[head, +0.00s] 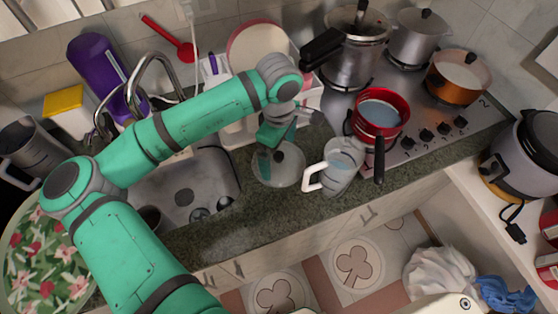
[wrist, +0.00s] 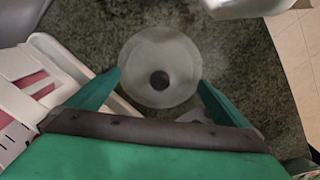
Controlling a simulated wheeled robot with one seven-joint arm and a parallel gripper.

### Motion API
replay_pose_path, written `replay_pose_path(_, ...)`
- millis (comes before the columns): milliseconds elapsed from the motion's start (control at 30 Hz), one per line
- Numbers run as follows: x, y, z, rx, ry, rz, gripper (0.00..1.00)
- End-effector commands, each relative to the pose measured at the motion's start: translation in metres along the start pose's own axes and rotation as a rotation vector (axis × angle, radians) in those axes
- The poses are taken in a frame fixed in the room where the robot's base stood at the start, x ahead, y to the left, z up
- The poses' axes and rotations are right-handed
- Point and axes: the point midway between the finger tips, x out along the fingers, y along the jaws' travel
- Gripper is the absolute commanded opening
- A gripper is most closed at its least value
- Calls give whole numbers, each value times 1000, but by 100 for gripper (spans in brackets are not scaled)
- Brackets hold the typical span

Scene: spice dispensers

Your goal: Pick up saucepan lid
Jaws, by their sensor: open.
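The saucepan lid (head: 291,172) is a round, see-through lid with a dark knob, lying on the dark green counter between the sink and a measuring jug. In the wrist view the lid (wrist: 148,62) lies ahead, with its dark knob (wrist: 159,80) near the middle of the picture. My gripper (head: 277,155) is above the lid, with its green fingers pointing down. In the wrist view its open fingers (wrist: 160,83) appear on either side of the lid's near part, with nothing held between them. I cannot tell the exact height of the fingertips above the lid.
A clear jug with a white handle (head: 313,178) stands right of the lid. A red saucepan (head: 381,118) sits on the stove behind it. The sink (head: 185,195) is to the left. A white rack (wrist: 45,95) stands close on the left in the wrist view.

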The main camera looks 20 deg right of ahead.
Motion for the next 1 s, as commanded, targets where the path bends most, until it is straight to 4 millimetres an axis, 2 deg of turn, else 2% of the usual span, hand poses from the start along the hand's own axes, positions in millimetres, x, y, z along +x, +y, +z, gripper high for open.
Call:
replay_pose_path(133, 13, 0, 0, -1, 0, -1, 100)
replay_pose_path(367, 14, 0, 0, 0, 0, 0, 100)
replay_pose_path(400, 14, 0, 0, 0, 0, 0, 98)
replay_pose_path(700, 16, 0, 1, 0, -2, -2, 27)
replay_pose_path(800, 17, -1, 1, 0, -3, -5, 18)
replay_pose_path(1000, 18, -1, 1, 0, -5, -6, 18)
